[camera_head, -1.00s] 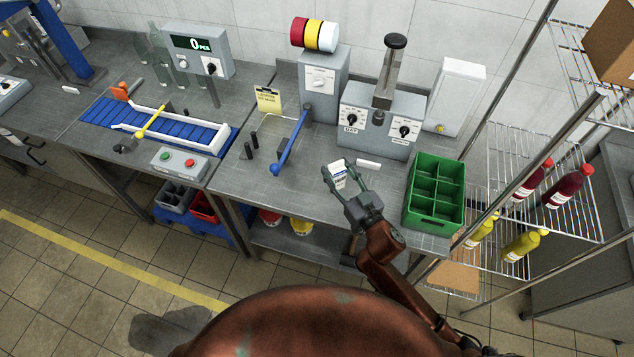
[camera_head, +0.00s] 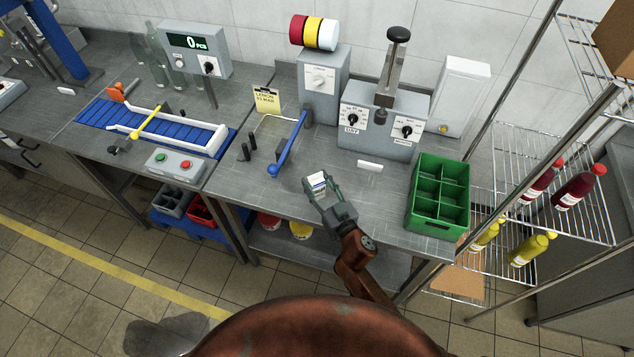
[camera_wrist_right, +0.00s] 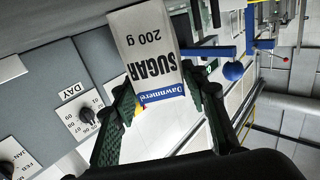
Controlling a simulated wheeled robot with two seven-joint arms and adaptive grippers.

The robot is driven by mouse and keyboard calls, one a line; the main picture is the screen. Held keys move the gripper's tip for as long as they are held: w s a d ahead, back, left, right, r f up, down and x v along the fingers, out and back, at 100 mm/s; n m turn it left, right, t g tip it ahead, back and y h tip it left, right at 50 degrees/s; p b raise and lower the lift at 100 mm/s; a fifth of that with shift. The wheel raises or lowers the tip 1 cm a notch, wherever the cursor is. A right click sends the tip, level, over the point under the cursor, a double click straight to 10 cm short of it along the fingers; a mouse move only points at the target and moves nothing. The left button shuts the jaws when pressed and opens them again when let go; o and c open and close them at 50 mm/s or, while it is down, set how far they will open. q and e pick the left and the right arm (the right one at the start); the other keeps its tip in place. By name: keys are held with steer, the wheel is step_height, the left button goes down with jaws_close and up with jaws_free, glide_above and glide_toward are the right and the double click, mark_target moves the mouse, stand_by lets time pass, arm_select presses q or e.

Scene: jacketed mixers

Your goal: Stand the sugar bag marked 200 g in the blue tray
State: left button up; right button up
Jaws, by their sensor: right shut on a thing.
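My right gripper (camera_head: 322,192) is shut on the white sugar bag (camera_head: 317,181) and holds it over the front part of the metal bench. In the right wrist view the bag (camera_wrist_right: 148,52) is tilted between the dark green fingers, with "SUGAR 200 g" and a blue brand band showing. A blue tray-like base (camera_head: 196,228) stands low under the bench at left, carrying a grey divided bin and a red bin; I cannot tell if it is the blue tray. My left gripper is not in view.
A green divided crate (camera_head: 437,226) stands on the bench at right. A machine with a blue lever (camera_head: 290,145) is at left of the bag, and a grey box with dials (camera_head: 383,125) behind it. A blue conveyor (camera_head: 150,128) lies further left. A wire rack (camera_head: 545,190) with bottles stands at right.

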steer(key=o, duration=0.9)
steer(key=shift+f, duration=0.15)
steer(key=o, duration=0.4)
